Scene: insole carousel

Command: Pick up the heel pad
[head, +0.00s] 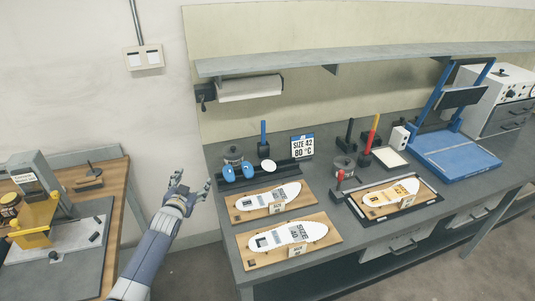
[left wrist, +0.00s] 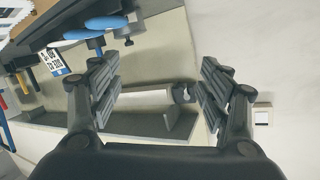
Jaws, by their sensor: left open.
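Two blue oval pieces, which look like heel pads, stand side by side at the left end of a black rack on the grey bench: a left one (head: 228,173) and a right one (head: 248,169). Blue ovals also show at the top left of the left wrist view (left wrist: 105,22). My left gripper (head: 191,182) is open and empty, off the bench's left edge and to the left of the blue pieces, apart from them. Its two spread fingers frame the left wrist view (left wrist: 158,88), with nothing between them. My right gripper is not in view.
Two wooden boards with white insoles, SIZE 42 (head: 240,204) and SIZE 40 (head: 255,262), lie in front of the rack. A SIZE 42 80 °C sign (head: 302,146) stands behind. A paper roll (head: 250,88) hangs under the shelf. A wooden table (head: 118,190) stands left, across a gap.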

